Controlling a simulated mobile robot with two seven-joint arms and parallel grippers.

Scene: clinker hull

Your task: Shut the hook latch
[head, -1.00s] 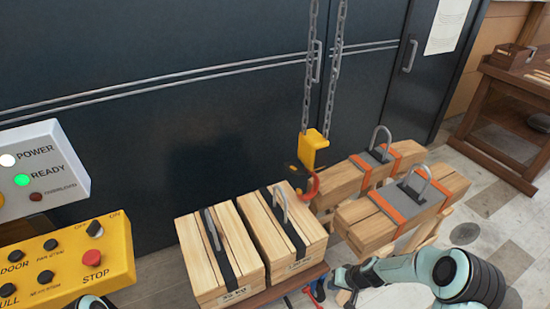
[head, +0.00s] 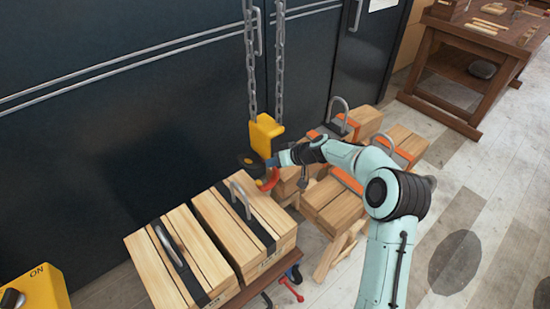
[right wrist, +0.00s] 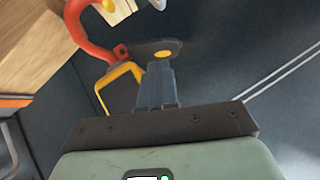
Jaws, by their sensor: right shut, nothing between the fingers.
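The red hook (head: 270,181) hangs under a yellow block (head: 264,134) on two chains. Its dark latch plate (head: 250,163) sticks out to the left of the hook in the head view. In the right wrist view the red hook (right wrist: 78,22) curves at upper left, and the dark latch (right wrist: 140,50), with a yellow spot, points away from it. In the head view the right gripper (head: 274,160) is beside the hook. My left gripper is out of view.
Strapped timber bundles with lifting loops stand at the front (head: 190,255) and behind my right arm (head: 335,205). A dark door (head: 100,150) fills the back. A yellow control box (head: 40,292) is at lower left, a wooden workbench (head: 420,75) at upper right.

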